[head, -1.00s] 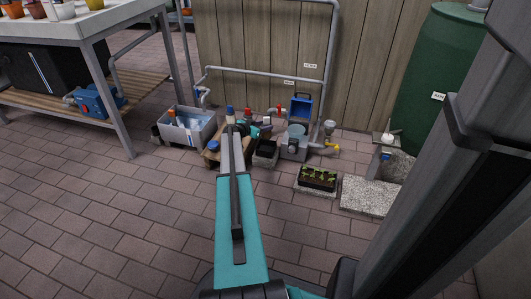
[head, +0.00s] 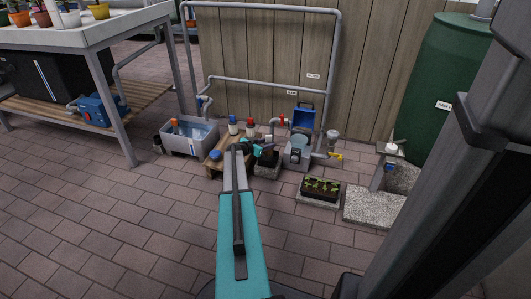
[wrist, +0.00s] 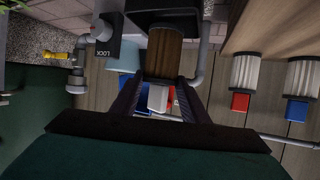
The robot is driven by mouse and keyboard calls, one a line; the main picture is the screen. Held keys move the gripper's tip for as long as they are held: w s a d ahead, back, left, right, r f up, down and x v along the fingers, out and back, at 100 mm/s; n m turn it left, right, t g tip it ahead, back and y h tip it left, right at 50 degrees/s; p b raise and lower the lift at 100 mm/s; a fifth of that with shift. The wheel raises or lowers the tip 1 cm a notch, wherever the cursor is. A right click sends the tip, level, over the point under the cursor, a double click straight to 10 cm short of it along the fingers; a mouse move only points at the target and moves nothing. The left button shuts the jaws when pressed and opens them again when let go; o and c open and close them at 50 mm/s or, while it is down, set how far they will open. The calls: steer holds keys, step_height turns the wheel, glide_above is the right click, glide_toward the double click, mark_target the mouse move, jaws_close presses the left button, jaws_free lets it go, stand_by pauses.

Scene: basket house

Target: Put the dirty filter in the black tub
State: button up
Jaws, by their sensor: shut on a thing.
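My gripper (wrist: 158,92) is shut on the dirty filter (wrist: 165,52), which has brown pleats and a pale grey cap between the fingers. In the wrist view the filter's pleated end points toward the black tub (wrist: 165,15). I cannot tell whether that end is above the rim or inside it. In the head view my gripper (head: 260,149) is directly over the black tub (head: 268,161), which is partly hidden behind it. The filter is hard to make out there.
Two white filters, one with a red cap (wrist: 240,102) and one with a blue cap (wrist: 296,110), stand on a wooden stand. A grey water basin (head: 190,139) is to the left. The grey pump unit (head: 297,153) and a planter (head: 320,189) are to the right.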

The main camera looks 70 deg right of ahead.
steer(key=shift+f+b, duration=0.8)
steer(key=shift+f, duration=1.5)
steer(key=shift+f, duration=0.15)
steer(key=o, duration=1.1)
steer(key=shift+r, duration=0.25)
steer(key=p+v, duration=0.3)
steer(key=v, duration=0.9)
steer(key=shift+f, duration=0.1)
